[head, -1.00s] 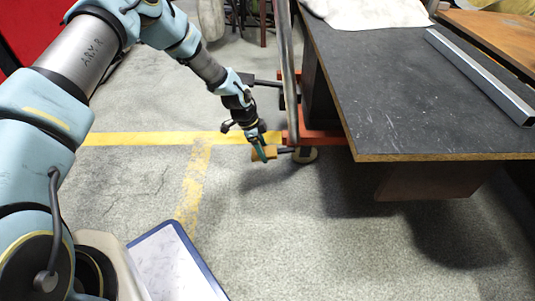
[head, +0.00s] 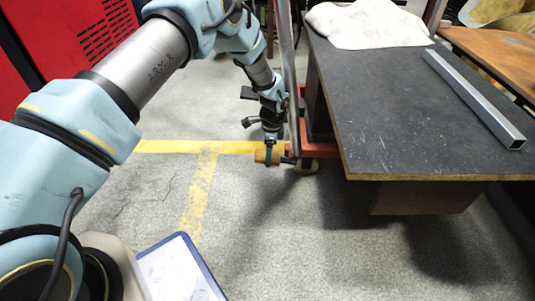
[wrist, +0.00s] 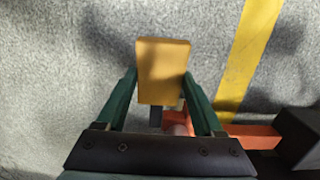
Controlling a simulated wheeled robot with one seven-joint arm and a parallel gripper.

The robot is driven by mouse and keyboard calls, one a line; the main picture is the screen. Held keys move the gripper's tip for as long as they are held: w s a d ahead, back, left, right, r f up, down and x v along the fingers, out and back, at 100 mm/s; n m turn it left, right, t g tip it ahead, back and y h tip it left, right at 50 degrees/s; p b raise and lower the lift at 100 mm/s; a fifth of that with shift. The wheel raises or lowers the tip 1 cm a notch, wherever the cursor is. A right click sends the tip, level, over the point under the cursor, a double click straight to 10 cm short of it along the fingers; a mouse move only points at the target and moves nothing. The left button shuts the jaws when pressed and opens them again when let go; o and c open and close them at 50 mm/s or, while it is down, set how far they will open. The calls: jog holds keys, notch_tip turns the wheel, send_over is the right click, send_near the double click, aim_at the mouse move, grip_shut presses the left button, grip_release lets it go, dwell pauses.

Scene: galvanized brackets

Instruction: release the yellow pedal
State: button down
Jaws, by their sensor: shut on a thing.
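The yellow pedal (wrist: 162,66) is a small yellow block at the end of a dark arm low on the orange-red base of the bench. In the wrist view it sits between the two green fingers of my gripper (wrist: 160,88), which is shut on it. In the head view the pedal (head: 262,156) shows beside the table's near-left leg, close above the floor. My gripper (head: 269,150) comes down on it from above and hides part of it.
An orange-red base (head: 318,148) and a grey post stand just right of my gripper. The dark tabletop (head: 400,110) overhangs on the right, with a metal bar (head: 475,98) and a pale cloth (head: 365,24) on it. The floor to the left is clear.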

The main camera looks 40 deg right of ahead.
grip_release()
dwell(0.3)
